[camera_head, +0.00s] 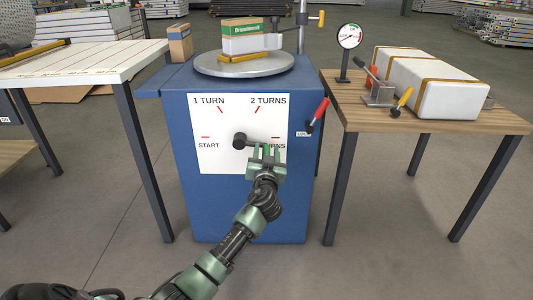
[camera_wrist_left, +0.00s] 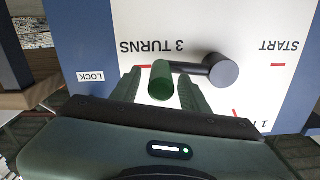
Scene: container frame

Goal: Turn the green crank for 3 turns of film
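The crank's dark hub (camera_head: 239,141) is on the white dial panel (camera_head: 215,165) of the blue machine. Its arm points right, to the 3 TURNS mark; the hub also shows in the left wrist view (camera_wrist_left: 222,70). The green crank handle (camera_wrist_left: 160,80) sticks out toward the camera. My left gripper (camera_head: 267,152) is at this handle, with one finger on each side. Slim gaps seem to show between handle and fingers, so the fingers look open around it. The gripper partly covers the 3 TURNS label in the head view. My right gripper is not in view.
A red lever (camera_head: 319,112) marked LOCK is right of the dial. A wooden table (camera_head: 430,118) with a white wrapped package (camera_head: 440,85) and gauge (camera_head: 350,37) stands right, a white-topped table (camera_head: 85,62) left.

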